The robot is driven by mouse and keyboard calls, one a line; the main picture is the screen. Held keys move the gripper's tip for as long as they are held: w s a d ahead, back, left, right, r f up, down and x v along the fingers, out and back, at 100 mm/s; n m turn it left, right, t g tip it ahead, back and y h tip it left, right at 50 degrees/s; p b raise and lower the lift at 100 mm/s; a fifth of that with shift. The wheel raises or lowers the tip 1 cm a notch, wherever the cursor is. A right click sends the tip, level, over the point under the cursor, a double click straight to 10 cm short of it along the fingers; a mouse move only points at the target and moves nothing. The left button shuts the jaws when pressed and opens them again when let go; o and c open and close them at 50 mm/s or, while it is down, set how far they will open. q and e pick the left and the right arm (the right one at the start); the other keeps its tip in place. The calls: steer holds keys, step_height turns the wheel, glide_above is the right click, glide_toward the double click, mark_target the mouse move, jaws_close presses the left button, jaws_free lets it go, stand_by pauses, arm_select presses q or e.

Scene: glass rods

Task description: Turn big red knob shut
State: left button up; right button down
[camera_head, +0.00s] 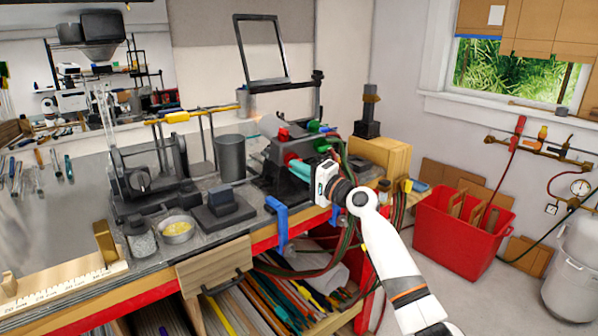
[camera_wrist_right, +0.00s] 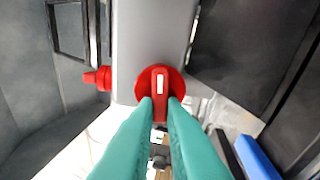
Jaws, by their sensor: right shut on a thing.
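The big red knob (camera_wrist_right: 173,82) is a round red disc with a raised grip bar and a white mark pointing up in the right wrist view. It sits on the grey face of the torch body (camera_wrist_right: 150,30). My right gripper (camera_wrist_right: 160,106) has its teal fingertips closed on both sides of the lower end of the bar. In the head view my right gripper (camera_head: 298,168) reaches the dark torch on the bench from the right, and its fingers partly hide the knob. My left gripper is not in view.
A smaller red knob (camera_wrist_right: 97,78) sticks out left of the big one. Green knobs (camera_head: 320,145) and hoses lie close to my right wrist. A blue clamp (camera_head: 278,222) holds the bench edge. A red bin (camera_head: 460,240) stands on the floor at right.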

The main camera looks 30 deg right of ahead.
steer(key=shift+m+t, duration=0.3)
steer(key=shift+m, duration=1.4)
steer(key=c, duration=1.4)
jaws_free()
steer(key=shift+d, duration=0.1)
steer(key=shift+c, duration=0.2)
steer(key=shift+s, duration=0.1)
steer(key=b+v, duration=0.3)
steer(key=v, duration=0.8)
steer(key=shift+s+f, duration=0.15)
steer(key=shift+s, duration=0.2)
